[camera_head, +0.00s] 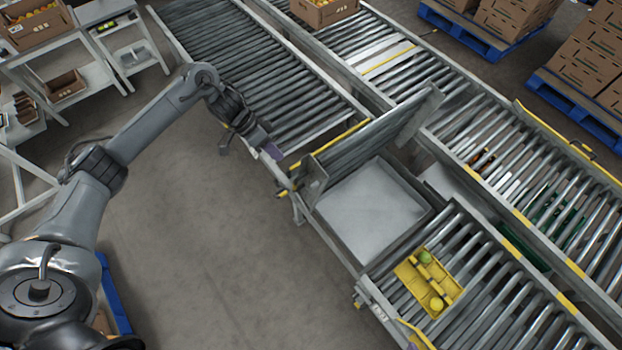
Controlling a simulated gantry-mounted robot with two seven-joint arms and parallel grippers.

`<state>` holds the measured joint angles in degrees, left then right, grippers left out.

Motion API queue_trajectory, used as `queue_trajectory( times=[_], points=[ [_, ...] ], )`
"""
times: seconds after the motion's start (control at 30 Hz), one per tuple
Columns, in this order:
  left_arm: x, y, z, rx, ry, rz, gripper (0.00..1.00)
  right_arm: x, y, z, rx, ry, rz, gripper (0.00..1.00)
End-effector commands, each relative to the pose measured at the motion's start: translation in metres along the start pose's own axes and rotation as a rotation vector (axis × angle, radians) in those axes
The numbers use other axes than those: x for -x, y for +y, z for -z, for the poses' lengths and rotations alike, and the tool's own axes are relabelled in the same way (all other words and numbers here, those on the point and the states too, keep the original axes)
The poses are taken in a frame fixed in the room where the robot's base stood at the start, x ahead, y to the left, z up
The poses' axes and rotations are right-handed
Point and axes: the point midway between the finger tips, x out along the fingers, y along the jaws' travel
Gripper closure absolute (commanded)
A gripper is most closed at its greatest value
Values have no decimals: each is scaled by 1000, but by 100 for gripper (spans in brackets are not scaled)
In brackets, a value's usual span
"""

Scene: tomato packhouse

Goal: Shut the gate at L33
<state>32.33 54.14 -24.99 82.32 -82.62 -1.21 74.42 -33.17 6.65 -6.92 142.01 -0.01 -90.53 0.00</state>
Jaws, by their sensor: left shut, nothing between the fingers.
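The gate (385,128) is a hinged roller section of the conveyor. It stands raised and tilted in the middle of the view, with a flat grey plate (372,208) showing in the gap beside it. My left gripper (272,153) is shut and empty at the near side of the conveyor, left of the raised gate and close to the yellow-edged rail. I cannot tell whether it touches the rail. No L33 label is readable. My right gripper is not in view.
A yellow tray (405,272) with a few round fruits sits on the rollers past the gap. A carton (322,12) stands on the far conveyor. Shelves with boxes (66,88) are at the upper left, and blue pallets (575,108) at the upper right. The floor (200,240) in front is clear.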

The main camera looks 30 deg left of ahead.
Motion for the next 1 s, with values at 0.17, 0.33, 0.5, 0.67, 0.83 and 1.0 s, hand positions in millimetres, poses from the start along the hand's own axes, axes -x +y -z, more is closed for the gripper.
queue_trajectory(
  times=[0.17, 0.33, 0.5, 0.67, 0.83, 1.0],
  points=[
    [2, -1, 15, -19, 28, 12, 100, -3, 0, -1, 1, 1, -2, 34],
    [-18, 0, 16, -19, 27, 9, 100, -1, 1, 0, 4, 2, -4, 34],
    [-49, 0, 17, -18, 28, 8, 100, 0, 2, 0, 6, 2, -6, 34],
    [-80, 0, 18, -18, 28, 8, 100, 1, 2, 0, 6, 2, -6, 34],
    [-99, 11, 18, -22, 28, 9, 100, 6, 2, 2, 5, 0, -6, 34],
    [-109, 24, 16, -21, 28, 11, 100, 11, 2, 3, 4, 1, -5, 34]
  ],
)
